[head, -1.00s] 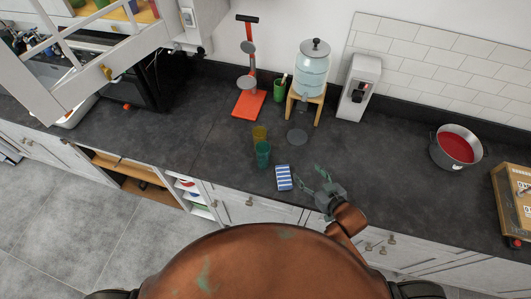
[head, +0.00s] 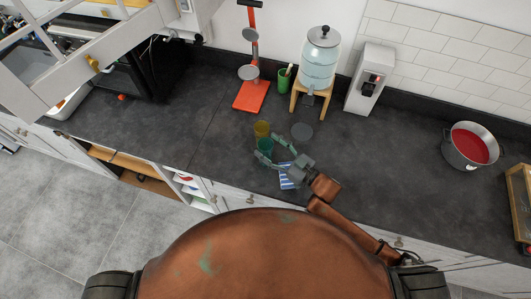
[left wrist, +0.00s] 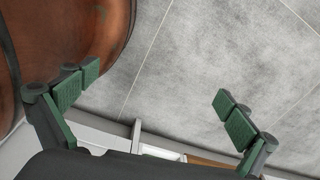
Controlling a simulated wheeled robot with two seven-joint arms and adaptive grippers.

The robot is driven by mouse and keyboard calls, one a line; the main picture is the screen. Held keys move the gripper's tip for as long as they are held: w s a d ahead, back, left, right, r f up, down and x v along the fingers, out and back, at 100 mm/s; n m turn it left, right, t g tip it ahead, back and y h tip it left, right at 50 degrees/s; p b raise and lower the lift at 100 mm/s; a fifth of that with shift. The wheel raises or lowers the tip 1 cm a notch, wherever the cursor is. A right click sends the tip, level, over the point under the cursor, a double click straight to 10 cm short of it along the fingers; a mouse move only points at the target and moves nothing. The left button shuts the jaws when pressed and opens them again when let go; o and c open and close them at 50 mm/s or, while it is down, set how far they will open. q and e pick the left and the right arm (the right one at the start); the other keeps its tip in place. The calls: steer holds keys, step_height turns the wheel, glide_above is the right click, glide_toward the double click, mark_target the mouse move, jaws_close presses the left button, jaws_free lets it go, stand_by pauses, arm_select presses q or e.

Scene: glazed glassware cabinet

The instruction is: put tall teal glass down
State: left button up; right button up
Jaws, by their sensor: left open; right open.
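The tall teal glass (head: 264,146) stands upright on the dark counter in the head view, just in front of an amber glass (head: 262,129). My right gripper (head: 270,147) is open, with its green fingers reaching to either side of the teal glass. Part of the glass is hidden by the fingers, and I cannot tell whether they touch it. My left gripper (left wrist: 158,93) is open and empty in the left wrist view, above the grey floor. It does not show in the head view.
A blue-and-white striped cloth (head: 286,181) lies partly under my right gripper. A dark round coaster (head: 302,130), a glass dispenser on a wooden stand (head: 318,62), a green cup (head: 284,80) and an orange stand (head: 251,96) are behind. A pot of red liquid (head: 469,146) stands right. Counter left is clear.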

steer(key=shift+w+a, duration=0.55)
steer(key=shift+a, duration=0.15)
steer(key=c, duration=0.9)
arm_select(q)
steer(key=shift+w+r, duration=0.15)
steer(key=shift+w, duration=0.3)
arm_select(e)
jaws_close()
